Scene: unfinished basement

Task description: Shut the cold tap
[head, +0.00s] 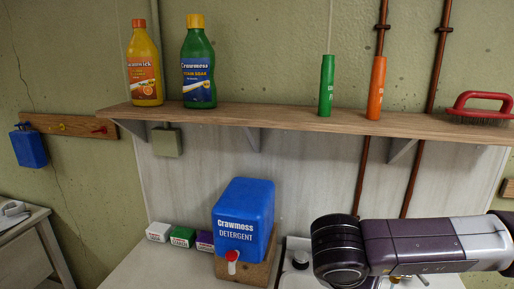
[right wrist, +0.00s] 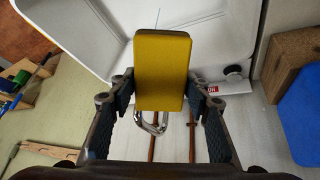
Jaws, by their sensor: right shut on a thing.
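In the right wrist view my right gripper (right wrist: 162,96) is shut on a yellow block (right wrist: 162,62), like a sponge, with one finger on each side. A curved chrome part (right wrist: 151,122), apparently of the tap, shows just beyond the block's lower edge; much of it is hidden. I cannot pick out the cold handle. In the head view my right arm reaches in from the right over the white sink (head: 288,280) and covers most of it; the gripper itself is hidden there. My left gripper is in neither view.
A blue detergent container (head: 244,215) stands left of the sink on a brown block (head: 240,270), beside small boxes (head: 181,237). Above runs a wooden shelf (head: 280,117) with bottles, two tubes and a red-handled brush (head: 482,105). Copper pipes (head: 412,180) run down the wall.

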